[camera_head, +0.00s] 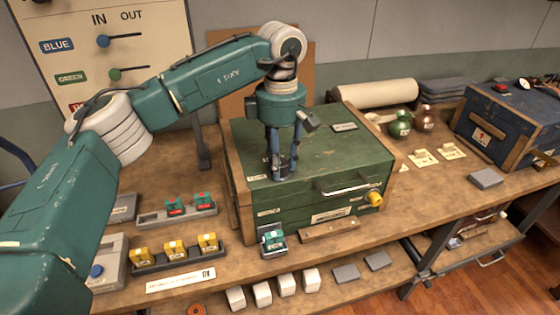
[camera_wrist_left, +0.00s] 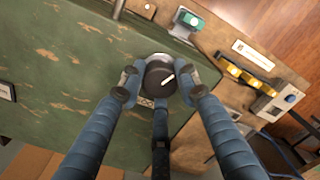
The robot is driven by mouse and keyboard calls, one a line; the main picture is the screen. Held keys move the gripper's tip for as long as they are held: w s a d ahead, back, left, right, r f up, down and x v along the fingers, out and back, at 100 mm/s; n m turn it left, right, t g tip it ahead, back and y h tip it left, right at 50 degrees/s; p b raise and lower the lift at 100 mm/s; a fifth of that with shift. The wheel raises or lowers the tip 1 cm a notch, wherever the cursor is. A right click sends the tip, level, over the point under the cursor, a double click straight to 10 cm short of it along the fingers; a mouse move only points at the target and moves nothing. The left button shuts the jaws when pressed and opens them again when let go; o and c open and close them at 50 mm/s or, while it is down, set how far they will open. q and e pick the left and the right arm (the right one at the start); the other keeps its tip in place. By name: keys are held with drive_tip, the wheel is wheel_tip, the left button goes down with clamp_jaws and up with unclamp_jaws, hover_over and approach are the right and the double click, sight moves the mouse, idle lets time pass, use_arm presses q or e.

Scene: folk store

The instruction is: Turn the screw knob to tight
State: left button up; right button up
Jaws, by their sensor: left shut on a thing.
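The screw knob (camera_wrist_left: 160,77) is round and dark with a white pointer line, set in a pale ring at the edge of the green box's top. In the left wrist view its pointer slants up to the right. My left gripper (camera_head: 282,172) points down at the front left of the green box (camera_head: 335,150). Its blue fingers (camera_wrist_left: 160,88) close around the knob, one on each side and one below in the left wrist view. In the head view the fingers hide the knob. My right gripper is not in view.
The green box has a metal handle (camera_head: 343,189) and a yellow knob (camera_head: 375,198) in front. A teal block (camera_head: 272,241) stands before it. Yellow blocks (camera_head: 175,248) stand in a rack at left. A blue chest (camera_head: 505,125) and round bottles (camera_head: 400,124) are at right.

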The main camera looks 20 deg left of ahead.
use_arm(q)
drive_tip(key=m, duration=1.3)
idle(0.6)
drive_tip(key=o, duration=1.1)
drive_tip(key=shift+o, duration=0.2)
drive_tip(key=shift+r, duration=0.1)
wheel_tip(320, 180, up, 12)
